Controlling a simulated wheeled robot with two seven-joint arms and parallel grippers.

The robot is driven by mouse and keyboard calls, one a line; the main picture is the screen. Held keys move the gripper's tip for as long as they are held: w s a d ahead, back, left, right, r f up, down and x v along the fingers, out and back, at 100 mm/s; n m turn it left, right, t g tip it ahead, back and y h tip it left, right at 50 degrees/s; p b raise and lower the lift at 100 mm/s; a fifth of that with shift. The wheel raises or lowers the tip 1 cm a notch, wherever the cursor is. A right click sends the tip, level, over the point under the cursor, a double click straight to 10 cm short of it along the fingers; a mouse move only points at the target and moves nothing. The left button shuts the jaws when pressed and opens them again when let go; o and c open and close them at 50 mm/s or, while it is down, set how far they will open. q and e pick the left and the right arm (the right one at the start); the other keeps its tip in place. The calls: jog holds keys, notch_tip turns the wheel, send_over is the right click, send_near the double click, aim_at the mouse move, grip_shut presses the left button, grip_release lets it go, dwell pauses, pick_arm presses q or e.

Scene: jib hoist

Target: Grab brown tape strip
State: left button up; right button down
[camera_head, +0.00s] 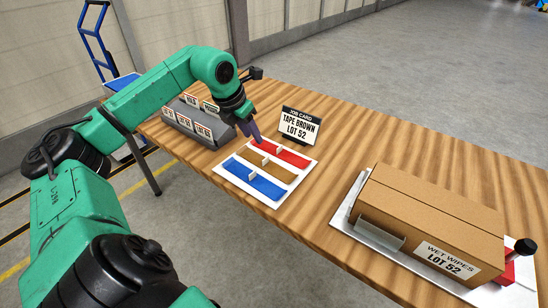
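The brown tape strip (268,172) lies in the middle of a white card (220,170), between a red strip (285,155) and a blue strip (262,188). Each strip has a small pale tab standing up from it. My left gripper (257,138) points down above the card's far left side, by the end of the red strip and apart from the brown one. Its fingers look close together, but their gap is too small to judge. I see nothing held in it. My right gripper is not in view.
A grey rack (200,122) with several lot labels stands left of the card. At the right, a cardboard box (430,215) labelled "WET WIPES LOT 52" sits on a pale tray (351,205). Bare wooden table (400,140) lies between and behind.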

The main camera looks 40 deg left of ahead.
pick_arm(q)
jog(key=p, duration=0.1)
send_near(264, 157)
jog(key=shift+s+d, duration=1)
jog(key=shift+d, duration=0.2)
jog(key=p+x, duration=0.1)
jog(key=x, duration=0.5)
jog(key=shift+w+f, duration=0.3)
jog(key=shift+w, duration=0.05)
grip_shut()
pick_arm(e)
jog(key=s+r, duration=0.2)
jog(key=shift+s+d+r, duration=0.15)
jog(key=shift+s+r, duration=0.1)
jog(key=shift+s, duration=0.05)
